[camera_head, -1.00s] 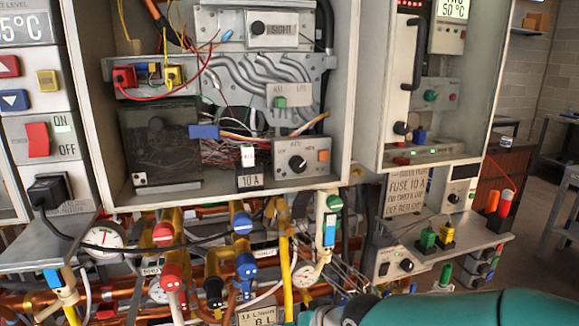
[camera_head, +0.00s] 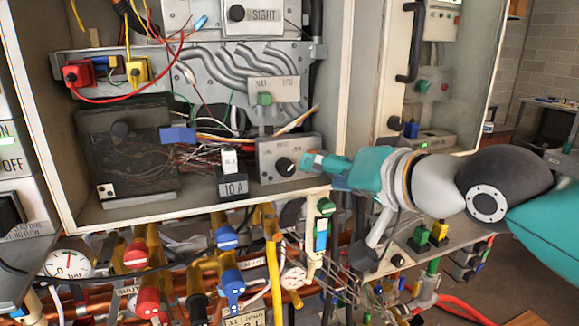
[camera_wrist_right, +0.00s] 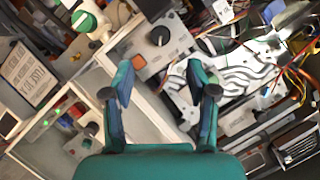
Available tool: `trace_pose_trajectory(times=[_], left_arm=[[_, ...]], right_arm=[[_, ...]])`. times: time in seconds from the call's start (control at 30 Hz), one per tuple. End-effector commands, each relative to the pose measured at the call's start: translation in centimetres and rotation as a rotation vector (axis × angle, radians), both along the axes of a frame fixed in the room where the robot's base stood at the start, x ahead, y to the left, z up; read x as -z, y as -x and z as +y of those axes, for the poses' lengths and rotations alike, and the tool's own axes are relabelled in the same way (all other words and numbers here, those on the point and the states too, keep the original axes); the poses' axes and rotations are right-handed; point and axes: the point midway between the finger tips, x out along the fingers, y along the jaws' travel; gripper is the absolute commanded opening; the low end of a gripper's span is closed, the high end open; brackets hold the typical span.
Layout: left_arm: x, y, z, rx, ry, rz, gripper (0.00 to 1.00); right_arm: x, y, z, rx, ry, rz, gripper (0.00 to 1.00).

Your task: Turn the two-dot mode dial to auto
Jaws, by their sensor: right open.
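The mode dial (camera_head: 286,167) is a round black knob with a pale pointer mark. It sits on a grey panel (camera_head: 268,152) at the lower right inside the open heater cabinet. In the right wrist view the dial (camera_wrist_right: 160,36) is ahead of the fingers, beside an orange square on its panel. The pointer's exact setting and the panel lettering are too small to read. My right gripper (camera_head: 312,162) reaches in from the right, its fingertips just right of the dial and covering the panel's right edge. In the right wrist view my right gripper (camera_wrist_right: 163,88) is open and empty. My left gripper is out of view.
The cabinet's right wall (camera_head: 336,100) stands close to my right gripper. A black 10 A block (camera_head: 232,186) and loose wires are left of the dial panel. Coloured valve handles (camera_head: 229,237) and pipes crowd below. A second cabinet (camera_head: 432,140) stands at right.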

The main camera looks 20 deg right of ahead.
Motion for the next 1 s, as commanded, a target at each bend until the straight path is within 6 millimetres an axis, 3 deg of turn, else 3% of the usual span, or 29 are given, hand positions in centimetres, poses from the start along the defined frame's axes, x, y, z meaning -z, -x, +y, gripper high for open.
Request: trace_pose_trajectory(times=[0.3, 0.5, 0.93, 1.0], left_arm=[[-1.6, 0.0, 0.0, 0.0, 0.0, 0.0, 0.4], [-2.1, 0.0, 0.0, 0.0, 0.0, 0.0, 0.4], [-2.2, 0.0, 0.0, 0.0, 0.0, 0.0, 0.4], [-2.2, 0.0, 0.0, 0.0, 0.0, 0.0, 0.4]], right_arm=[[2.0, -6.3, 1.9, -0.003, 0.001, 0.004, 0.58], [2.8, -8.7, 2.5, -0.003, 0.001, 0.002, 0.58], [3.2, -9.6, 2.9, -0.004, 0.0, 0.0, 0.58], [3.2, -9.6, 2.9, -0.004, 0.0, 0.0, 0.48]])
